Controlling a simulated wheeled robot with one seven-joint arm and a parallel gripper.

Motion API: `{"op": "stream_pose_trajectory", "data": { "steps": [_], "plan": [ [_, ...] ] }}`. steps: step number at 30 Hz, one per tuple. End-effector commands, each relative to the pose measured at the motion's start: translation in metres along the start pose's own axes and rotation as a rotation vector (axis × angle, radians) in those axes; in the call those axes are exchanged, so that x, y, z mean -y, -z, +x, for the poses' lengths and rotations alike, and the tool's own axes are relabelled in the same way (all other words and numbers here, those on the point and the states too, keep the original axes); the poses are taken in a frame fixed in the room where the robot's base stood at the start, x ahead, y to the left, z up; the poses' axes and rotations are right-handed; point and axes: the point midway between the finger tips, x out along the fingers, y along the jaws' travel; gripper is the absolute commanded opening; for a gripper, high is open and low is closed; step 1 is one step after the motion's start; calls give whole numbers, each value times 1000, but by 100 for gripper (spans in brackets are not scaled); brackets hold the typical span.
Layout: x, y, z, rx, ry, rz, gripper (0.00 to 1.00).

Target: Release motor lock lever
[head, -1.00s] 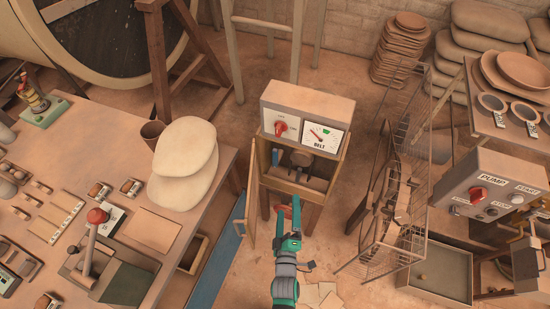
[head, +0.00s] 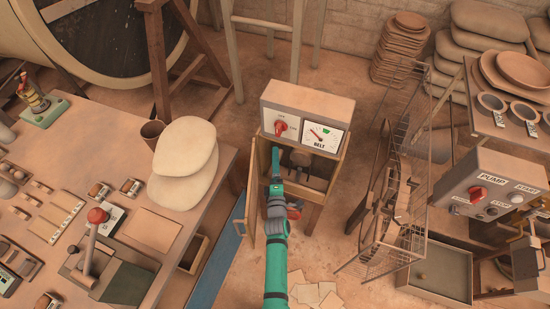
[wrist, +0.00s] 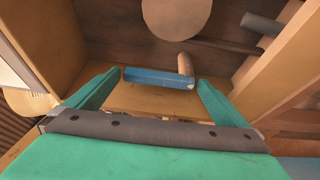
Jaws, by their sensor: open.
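The motor lock lever, a short blue bar (wrist: 158,77) joined to a tan stub at its right end, shows in the wrist view inside a wooden cabinet. My gripper (wrist: 160,84) is open, with one green finger near each end of the bar. I cannot tell whether either finger touches it. In the head view my gripper (head: 276,160) reaches into the left part of the cabinet (head: 326,200), below the panel with a red knob and BELT gauge. My gripper and arm hide the lever there.
The cabinet's door (head: 251,200) stands open on the left. A round motor-like part (head: 301,158) sits inside, right of my gripper.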

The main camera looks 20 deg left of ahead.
Motion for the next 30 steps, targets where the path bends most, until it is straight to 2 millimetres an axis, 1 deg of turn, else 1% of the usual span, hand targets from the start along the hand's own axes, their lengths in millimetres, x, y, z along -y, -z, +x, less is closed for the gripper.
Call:
{"op": "stream_pose_trajectory", "data": {
  "steps": [1,3,7,12,19,20,21,23,24,25,26,30],
  "plan": [
    [-1,2,8,-3,-1,0,100],
    [-1,1,16,0,-1,-1,100],
    [0,0,26,0,-1,0,100],
    [0,0,31,0,0,0,100],
    [0,0,32,0,0,1,100],
    [0,0,32,0,0,1,95],
    [0,0,32,0,0,1,86],
    [0,0,32,0,0,1,71],
    [0,0,32,0,0,1,62],
    [0,0,32,0,0,1,55],
    [0,0,32,0,0,1,51],
    [0,1,31,-1,-2,6,51]
  ]
}}
